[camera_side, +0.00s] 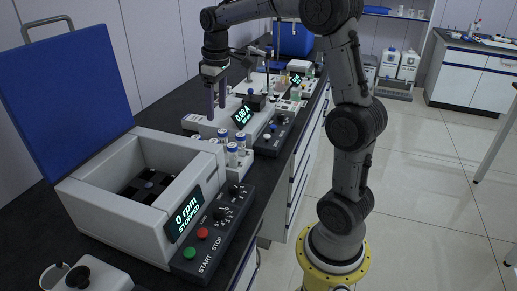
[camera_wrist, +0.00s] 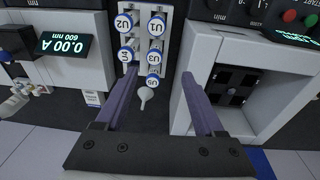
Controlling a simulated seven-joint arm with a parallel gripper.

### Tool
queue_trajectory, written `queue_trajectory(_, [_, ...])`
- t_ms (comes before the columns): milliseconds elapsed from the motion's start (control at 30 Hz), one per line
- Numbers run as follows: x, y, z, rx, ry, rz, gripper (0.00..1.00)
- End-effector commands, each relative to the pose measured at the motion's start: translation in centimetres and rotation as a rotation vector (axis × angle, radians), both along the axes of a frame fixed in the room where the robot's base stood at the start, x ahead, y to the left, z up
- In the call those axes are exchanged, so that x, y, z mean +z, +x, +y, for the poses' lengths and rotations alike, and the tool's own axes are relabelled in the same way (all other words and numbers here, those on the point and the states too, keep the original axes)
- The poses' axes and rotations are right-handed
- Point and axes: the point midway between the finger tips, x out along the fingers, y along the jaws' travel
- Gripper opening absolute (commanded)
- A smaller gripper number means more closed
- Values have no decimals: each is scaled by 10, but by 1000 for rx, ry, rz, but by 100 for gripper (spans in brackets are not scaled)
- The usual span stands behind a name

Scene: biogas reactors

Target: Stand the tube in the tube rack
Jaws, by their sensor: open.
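The tube rack (camera_side: 240,168) is a pale block beside the open machine. It holds several upright tubes with white and blue caps (camera_side: 232,149). In the wrist view the rack (camera_wrist: 140,35) is at the top centre, with caps marked U1 (camera_wrist: 156,25), U2 (camera_wrist: 124,21), U3 (camera_wrist: 153,58) and U5 (camera_wrist: 152,82). I cannot tell which tube the task means. My gripper (camera_side: 217,113) is open, its two purple fingers pointing down above the bench behind the rack. In the wrist view the gripper (camera_wrist: 159,72) shows nothing clasped. A small white pear-shaped piece (camera_wrist: 145,96) shows below U5.
A centrifuge (camera_side: 130,190) with its blue lid (camera_side: 65,95) raised stands in front, reading 0 rpm STOPPED. A meter reading 0.00 A (camera_side: 242,116) stands behind the rack. A black control box (camera_side: 272,137) sits near the bench edge. The floor to the right is clear.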

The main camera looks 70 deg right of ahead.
Motion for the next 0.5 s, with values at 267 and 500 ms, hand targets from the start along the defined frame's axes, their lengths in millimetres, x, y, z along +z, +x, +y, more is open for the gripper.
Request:
queue_trajectory(267, [30, -90, 104, 11, -21, -185, 71])
queue_trajectory(500, [9, -169, 153, 13, 13, -325, 71])
